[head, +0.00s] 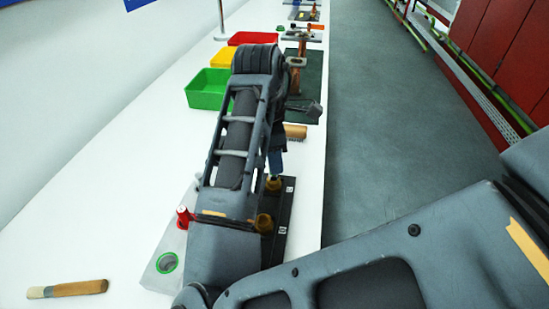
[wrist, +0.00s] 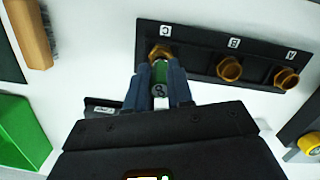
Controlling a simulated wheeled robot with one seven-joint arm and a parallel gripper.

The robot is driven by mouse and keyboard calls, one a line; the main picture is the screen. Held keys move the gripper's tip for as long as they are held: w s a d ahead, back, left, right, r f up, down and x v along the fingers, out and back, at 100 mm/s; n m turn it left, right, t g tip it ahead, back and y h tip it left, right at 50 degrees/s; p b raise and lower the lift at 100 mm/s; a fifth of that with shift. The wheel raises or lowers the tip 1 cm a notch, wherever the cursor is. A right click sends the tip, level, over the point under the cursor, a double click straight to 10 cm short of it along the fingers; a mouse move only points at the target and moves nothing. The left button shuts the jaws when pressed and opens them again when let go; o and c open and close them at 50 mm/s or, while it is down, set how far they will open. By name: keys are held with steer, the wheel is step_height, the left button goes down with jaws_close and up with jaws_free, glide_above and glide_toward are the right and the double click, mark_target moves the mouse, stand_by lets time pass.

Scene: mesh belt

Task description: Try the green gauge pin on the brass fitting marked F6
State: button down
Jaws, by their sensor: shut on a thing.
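My gripper (wrist: 160,82) is shut on the green gauge pin (wrist: 160,73) in the wrist view. The pin is at the brass fitting (wrist: 159,51) beside label C; I cannot tell whether its tip is inside. Two more brass fittings, beside B (wrist: 229,69) and A (wrist: 286,78), sit on the same dark rail (wrist: 195,45). I can read no F6 mark. In the head view my gripper (head: 275,170) is just above the far brass fitting (head: 273,184), and a nearer fitting (head: 264,223) is partly behind my arm.
A grey block with a red pin (head: 183,217) and a green-ringed hole (head: 167,262) is left of my arm. A brush (head: 68,288) lies front left. Green (head: 207,90), yellow (head: 223,57) and red (head: 253,38) bins stand farther back. The white bench is clear at left.

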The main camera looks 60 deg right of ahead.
steer(key=shift+r, duration=0.2)
steer(key=shift+r, duration=3)
